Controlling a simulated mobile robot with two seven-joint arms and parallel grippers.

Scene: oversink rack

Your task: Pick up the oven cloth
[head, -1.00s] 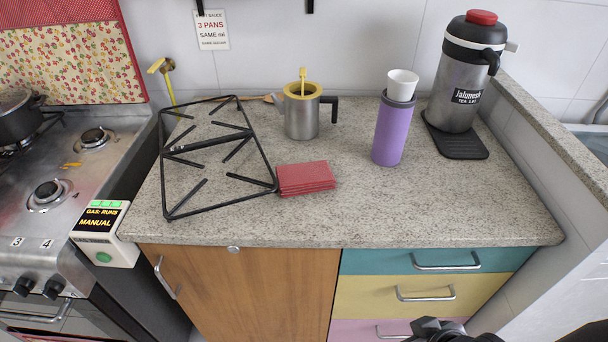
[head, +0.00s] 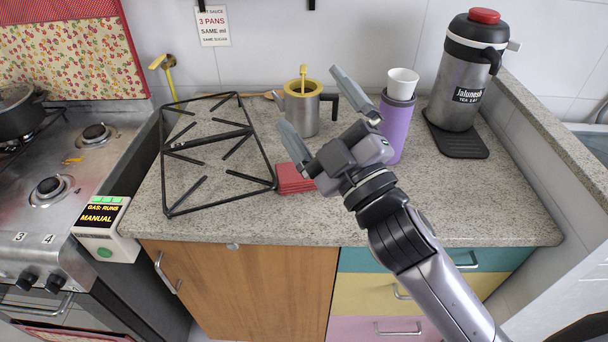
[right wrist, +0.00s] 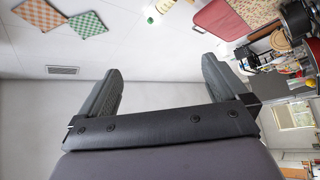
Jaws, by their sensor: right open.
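A folded red cloth (head: 291,180), which I take for the oven cloth, lies on the counter to the right of the black pan grate. My right gripper (head: 307,97) reaches over the counter in the head view, and its body hides the cloth's right part. Its two fingers are wide apart with nothing between them. It appears above the cloth, apart from it. The open fingers also show in the right wrist view (right wrist: 160,66), where the red cloth cannot be made out. My left gripper is not in view.
A metal pot (head: 302,112) with a yellow rim stands behind the gripper. A purple cup (head: 396,128) and a large flask (head: 462,85) stand to the right. The black grate (head: 215,150) lies left of the cloth. The front counter strip is clear.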

